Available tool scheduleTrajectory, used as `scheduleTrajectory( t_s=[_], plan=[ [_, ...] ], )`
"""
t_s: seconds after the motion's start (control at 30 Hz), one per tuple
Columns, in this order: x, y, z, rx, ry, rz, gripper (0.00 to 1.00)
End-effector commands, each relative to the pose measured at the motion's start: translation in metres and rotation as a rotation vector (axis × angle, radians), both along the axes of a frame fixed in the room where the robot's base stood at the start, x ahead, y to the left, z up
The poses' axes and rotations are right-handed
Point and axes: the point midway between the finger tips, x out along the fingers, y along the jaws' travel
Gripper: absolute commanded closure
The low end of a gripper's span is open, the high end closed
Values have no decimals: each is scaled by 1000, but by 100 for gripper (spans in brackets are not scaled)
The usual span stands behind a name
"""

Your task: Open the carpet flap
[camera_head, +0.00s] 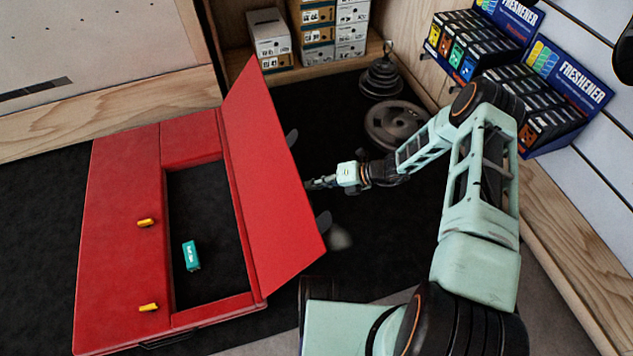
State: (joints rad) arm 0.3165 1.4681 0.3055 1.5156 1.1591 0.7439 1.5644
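A red flat case or pad (118,235) lies on the dark floor at left. Its red flap (265,165) stands raised and tilted along the right side of a rectangular opening. The opening shows a dark interior (205,215) with a small teal box (191,255) in it. My gripper (313,184) is just right of the flap's outer edge, pointing left towards it. Its fingertips are small and dark here, so I cannot tell whether they touch the flap or how far apart they are.
Two small yellow pieces (146,222) (149,307) sit on the red left panel. Weight plates (396,125) and a stacked dark weight (381,78) stand behind my arm. Shoe boxes (318,30) are at the back, freshener displays (555,95) on the right wall.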

Motion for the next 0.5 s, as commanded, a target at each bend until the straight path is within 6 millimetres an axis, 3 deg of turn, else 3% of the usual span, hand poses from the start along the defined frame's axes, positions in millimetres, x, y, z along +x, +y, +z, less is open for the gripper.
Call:
scheduleTrajectory(
  t_s=[0.03, 0.27, 0.5],
  plan=[
    [-6, 14, -33, -66, 5, 1, 100],
    [-5, 13, -33, -66, 4, 0, 100],
    [-8, 13, -33, -66, 11, 1, 66]
  ],
)
